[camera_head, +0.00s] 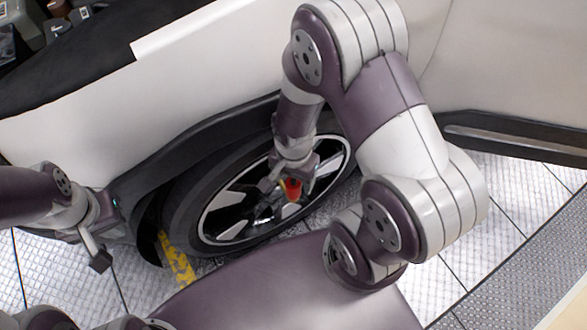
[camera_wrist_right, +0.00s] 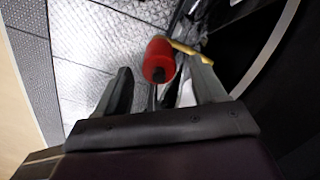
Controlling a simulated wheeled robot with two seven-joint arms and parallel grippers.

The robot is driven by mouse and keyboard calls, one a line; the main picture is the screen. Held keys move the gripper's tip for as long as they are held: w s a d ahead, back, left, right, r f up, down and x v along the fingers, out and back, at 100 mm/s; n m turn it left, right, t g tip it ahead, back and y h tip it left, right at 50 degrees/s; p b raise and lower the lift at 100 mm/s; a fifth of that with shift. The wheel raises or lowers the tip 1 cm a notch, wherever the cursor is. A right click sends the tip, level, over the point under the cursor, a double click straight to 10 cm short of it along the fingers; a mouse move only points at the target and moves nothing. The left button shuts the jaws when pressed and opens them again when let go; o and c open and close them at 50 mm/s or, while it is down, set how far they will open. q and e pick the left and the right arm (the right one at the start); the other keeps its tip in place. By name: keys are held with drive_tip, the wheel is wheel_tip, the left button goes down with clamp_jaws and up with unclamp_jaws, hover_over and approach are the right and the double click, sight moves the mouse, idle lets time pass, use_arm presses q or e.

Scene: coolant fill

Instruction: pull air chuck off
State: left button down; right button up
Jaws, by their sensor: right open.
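The air chuck appears as a red cylinder (camera_head: 291,189) in front of the wheel (camera_head: 225,207) in the head view. The right wrist view shows its red body (camera_wrist_right: 158,58) with a yellow part beside it and a thin dark stem running back toward my palm. My right gripper (camera_wrist_right: 162,82) is open, with one finger on either side of the chuck; I see a gap at the left finger and cannot tell contact at the right. What joins the chuck to the wheel is hidden. My left gripper (camera_head: 97,257) is left of the wheel, away from the chuck; its jaw opening is unclear.
The white car body (camera_head: 120,110) and dark wheel arch rise close behind the wheel. The open engine bay (camera_head: 45,30) is at the top left. Textured floor tiles (camera_head: 50,285) lie below, with a yellow marking (camera_head: 177,258) by the tyre. A grey grated strip (camera_head: 530,265) runs at the right.

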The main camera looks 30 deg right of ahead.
sight(294, 182)
drive_tip(key=shift+f+b, duration=0.45)
drive_tip(key=shift+f, duration=1.15)
drive_tip(key=c, duration=1.2)
drive_tip(key=shift+o, duration=1.4)
drive_tip(key=shift+r+p, duration=0.3)
drive_tip(key=shift+p, duration=0.1)
drive_tip(key=shift+r+p, duration=2.5)
drive_tip(key=shift+p, duration=0.15)
drive_tip(key=shift+r, duration=0.1)
